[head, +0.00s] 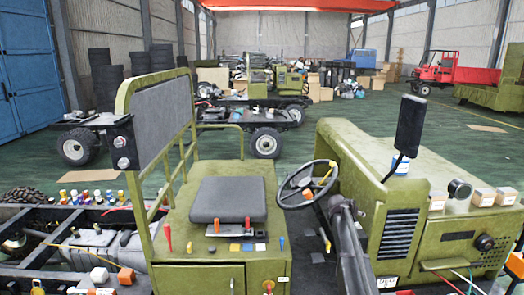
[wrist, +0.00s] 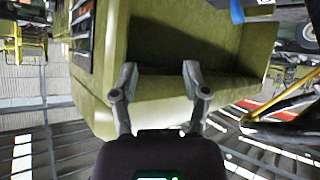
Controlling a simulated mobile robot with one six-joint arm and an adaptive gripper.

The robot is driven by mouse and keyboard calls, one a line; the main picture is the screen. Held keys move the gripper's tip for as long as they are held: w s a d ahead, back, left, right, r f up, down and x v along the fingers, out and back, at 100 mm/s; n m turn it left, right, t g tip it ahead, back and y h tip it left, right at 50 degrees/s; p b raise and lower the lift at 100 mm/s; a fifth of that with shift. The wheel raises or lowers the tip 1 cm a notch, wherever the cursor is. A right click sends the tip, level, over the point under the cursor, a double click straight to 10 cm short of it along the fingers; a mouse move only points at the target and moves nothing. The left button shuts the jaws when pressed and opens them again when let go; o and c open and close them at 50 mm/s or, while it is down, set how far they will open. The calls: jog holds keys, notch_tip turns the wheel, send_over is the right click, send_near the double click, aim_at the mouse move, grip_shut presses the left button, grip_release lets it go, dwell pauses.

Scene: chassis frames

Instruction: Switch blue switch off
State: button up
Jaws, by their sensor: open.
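I cannot surely pick out the blue switch. A small upright lever (head: 281,242), bluish and yellow, stands right of that row. No switch shows clearly there.
The green chassis carries a grey seat (head: 228,199), a steering wheel (head: 307,184) and a hood (head: 415,190) at right. A dark upright post (head: 408,125) rises above the hood. Small boxes (head: 484,197) sit on its edge.

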jog(key=s+a+f+n+g+y+b, duration=0.2)
jog(key=s+a+f+b, duration=0.3)
jog(key=s, duration=0.9)
jog(key=s+a+f+n+g+y+b, duration=0.2)
jog(key=s+a+f+n+y+b, duration=0.1)
jog(key=s+a+f, duration=0.7)
jog(key=s+a+f+n+g+y+b, duration=0.2)
jog(key=s+a+f+b, duration=0.6)
jog(key=s, duration=0.9)
jog(key=shift+s+f+n+g+y, duration=0.35)
jog(key=shift+f+g+y, duration=0.2)
jog(key=shift+y, duration=0.35)
